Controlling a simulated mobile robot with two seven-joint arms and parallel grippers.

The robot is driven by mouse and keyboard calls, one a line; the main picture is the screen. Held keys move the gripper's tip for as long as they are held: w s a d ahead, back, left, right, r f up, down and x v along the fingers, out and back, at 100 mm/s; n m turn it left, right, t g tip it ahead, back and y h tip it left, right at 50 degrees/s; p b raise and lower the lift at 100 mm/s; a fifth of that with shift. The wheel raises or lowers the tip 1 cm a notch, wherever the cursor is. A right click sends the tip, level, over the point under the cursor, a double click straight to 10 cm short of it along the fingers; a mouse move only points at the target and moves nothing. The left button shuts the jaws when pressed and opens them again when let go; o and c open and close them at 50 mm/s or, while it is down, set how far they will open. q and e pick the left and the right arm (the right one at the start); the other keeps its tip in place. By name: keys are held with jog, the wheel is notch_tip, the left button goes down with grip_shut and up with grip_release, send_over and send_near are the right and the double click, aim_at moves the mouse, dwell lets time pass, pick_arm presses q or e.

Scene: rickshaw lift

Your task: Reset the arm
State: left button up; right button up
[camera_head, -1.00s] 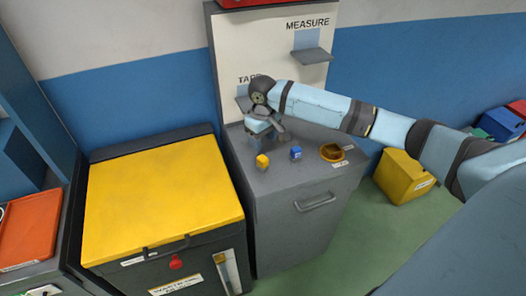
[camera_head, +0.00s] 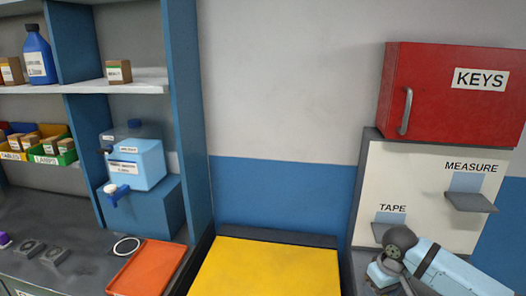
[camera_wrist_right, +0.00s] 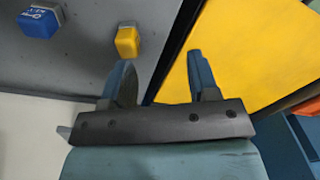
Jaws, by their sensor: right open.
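My right arm (camera_head: 449,274), light blue with dark joints, comes in at the lower right of the head view, in front of the white TAPE and MEASURE board (camera_head: 425,225). Its gripper is mostly cut off by the bottom edge there. In the right wrist view my right gripper (camera_wrist_right: 160,68) is open, with nothing between its fingers. A yellow block (camera_wrist_right: 127,41) and a blue block (camera_wrist_right: 39,22) rest on a grey top beyond the left finger. My left gripper is not in view.
A yellow lid (camera_head: 266,270) lies left of the arm; its surface is clear. A red KEYS cabinet (camera_head: 450,95) is above the board. An orange tray (camera_head: 147,270), a blue-tapped container (camera_head: 136,163) and shelves (camera_head: 182,110) stand at left.

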jog(key=s+a+f+n+t+y, duration=0.1)
jog(key=s+a+f, duration=0.2)
jog(key=s+a, duration=0.35)
jog(key=s+a+f+n+t+y, duration=0.1)
jog(key=s+a+f, duration=0.2)
jog(key=s+a, duration=0.35)
jog(key=s+d+r+m+h, duration=0.1)
jog(key=s+d, duration=0.1)
jog(key=s, duration=0.4)
jog(key=s+d+m+t, duration=0.1)
jog(key=s+d, duration=0.1)
jog(key=s, duration=0.4)
jog(key=s+d+r+m+h, duration=0.1)
jog(key=s+d, duration=0.2)
jog(key=s, duration=0.2)
jog(key=w+a+f+t+y+p, duration=0.1)
jog(key=w+a+f+t, duration=0.1)
jog(key=f, duration=0.3)
jog(key=w+a+f+n+t+y+p, duration=0.1)
jog(key=w+a+f+t+p, duration=0.1)
jog(key=w+a+f+t, duration=0.1)
jog(key=shift+w+a+f+t+y, duration=0.4)
jog(key=shift+a+f+t, duration=0.3)
jog(key=shift+f+t, duration=0.3)
jog(key=shift+o, duration=1)
jog(key=shift+a+t, duration=0.15)
jog(key=shift+t, duration=0.15)
jog(key=shift+f, duration=0.15)
